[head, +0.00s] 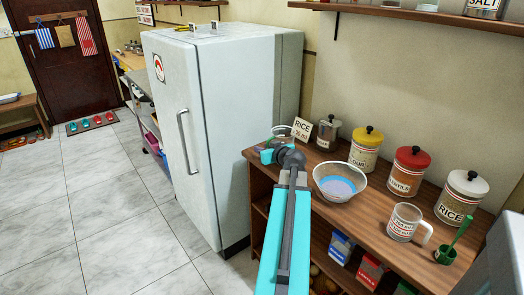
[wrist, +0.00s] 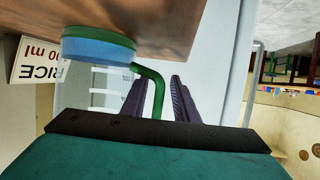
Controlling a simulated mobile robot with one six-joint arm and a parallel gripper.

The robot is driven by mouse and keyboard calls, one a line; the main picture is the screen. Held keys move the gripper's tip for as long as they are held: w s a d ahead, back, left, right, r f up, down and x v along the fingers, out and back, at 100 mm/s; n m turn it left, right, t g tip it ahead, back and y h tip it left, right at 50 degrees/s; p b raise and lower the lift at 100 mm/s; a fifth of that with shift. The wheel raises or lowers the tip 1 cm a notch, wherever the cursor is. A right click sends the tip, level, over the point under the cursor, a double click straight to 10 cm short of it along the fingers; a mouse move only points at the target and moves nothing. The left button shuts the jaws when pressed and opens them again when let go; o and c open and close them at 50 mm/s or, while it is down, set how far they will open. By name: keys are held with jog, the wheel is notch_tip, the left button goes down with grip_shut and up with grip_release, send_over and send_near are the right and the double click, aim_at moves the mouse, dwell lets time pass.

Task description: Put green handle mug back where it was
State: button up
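The green handle mug (wrist: 108,85) is a clear measuring cup with volume marks, a green and blue base and a green handle. It appears inverted in the wrist view, with its base against the wooden counter. My gripper (wrist: 160,78) is open, with one dark finger on each side of the handle; a gap shows at the right finger. In the head view, my gripper (head: 268,155) is at the far left end of the counter and hides most of the mug. Only a clear rim (head: 283,129) shows behind it.
A RICE sign (head: 302,128) stands close by the mug. The fridge (head: 215,120) is left of the counter.

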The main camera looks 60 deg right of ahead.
jog(key=shift+r, duration=0.1)
dwell(0.3)
jog(key=v, duration=0.5)
jog(key=shift+s+a, duration=0.2)
jog(key=shift+s, duration=0.1)
jog(key=shift+s+b, duration=0.15)
jog(key=shift+b, duration=0.95)
jog(key=shift+r+b, duration=0.1)
jog(key=shift+b, duration=0.2)
jog(key=b, duration=0.6)
jog(key=shift+s+r+b, duration=0.2)
jog(key=shift+r+b, duration=0.05)
jog(key=shift+b, duration=0.05)
jog(key=b, duration=0.4)
jog(key=shift+s+a+r+b, duration=0.15)
jog(key=shift+s+a+b, duration=0.1)
jog(key=shift+s+b, duration=0.15)
jog(key=s+a+b, duration=0.1)
jog(key=b, duration=0.4)
jog(key=shift+v, duration=1.65)
